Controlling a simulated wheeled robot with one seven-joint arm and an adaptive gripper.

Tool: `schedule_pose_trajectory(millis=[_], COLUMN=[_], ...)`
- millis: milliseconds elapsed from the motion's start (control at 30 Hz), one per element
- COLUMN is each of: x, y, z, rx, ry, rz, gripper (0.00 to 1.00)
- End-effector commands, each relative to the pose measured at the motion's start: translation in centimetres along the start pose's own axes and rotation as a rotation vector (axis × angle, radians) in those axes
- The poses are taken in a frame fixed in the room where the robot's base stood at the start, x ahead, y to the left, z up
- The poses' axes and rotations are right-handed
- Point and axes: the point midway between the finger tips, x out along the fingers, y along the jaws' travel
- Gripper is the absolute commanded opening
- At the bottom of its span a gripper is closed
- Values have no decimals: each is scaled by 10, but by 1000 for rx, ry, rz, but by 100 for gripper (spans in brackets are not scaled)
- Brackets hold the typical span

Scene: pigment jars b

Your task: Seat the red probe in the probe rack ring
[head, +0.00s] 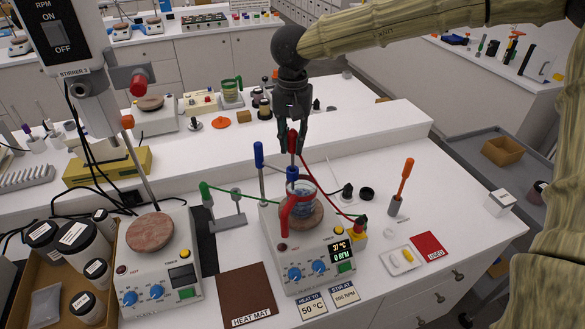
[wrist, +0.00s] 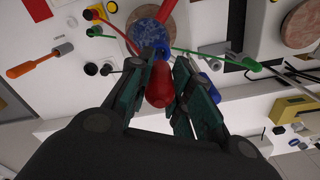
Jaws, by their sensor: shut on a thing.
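My gripper (head: 292,148) is shut on the red handle of the red probe (head: 292,138), above the beaker (head: 303,197) on the hot plate. In the wrist view the red probe (wrist: 159,85) sits between the fingers, its end toward the camera. Its lower end is hard to make out against the beaker and a blue handle (head: 292,173). A red cable runs from it to the right. A small grey stand (head: 229,221) left of the hot plate looks like the probe rack; a green handle (head: 205,187) is at its left. I cannot make out its ring clearly.
A blue-handled tool (head: 259,155) stands upright close left of the gripper. An orange-handled screwdriver (head: 405,178) stands at the right. A second hot plate (head: 160,290) is at the left. A brown heat mat (head: 246,293) lies in front, and a raised white ledge (head: 385,128) runs behind.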

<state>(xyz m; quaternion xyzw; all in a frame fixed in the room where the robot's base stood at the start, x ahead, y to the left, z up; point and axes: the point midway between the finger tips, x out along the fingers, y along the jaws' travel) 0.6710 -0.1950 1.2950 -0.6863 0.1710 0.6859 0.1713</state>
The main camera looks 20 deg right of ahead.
Motion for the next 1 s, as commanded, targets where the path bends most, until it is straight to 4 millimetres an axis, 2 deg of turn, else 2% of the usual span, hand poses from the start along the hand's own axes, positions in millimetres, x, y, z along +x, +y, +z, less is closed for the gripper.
schedule_pose_trajectory(millis=[1000], x=[-46], y=[0], z=[0], rx=[1], ry=[0], rz=[-1], gripper=[0])
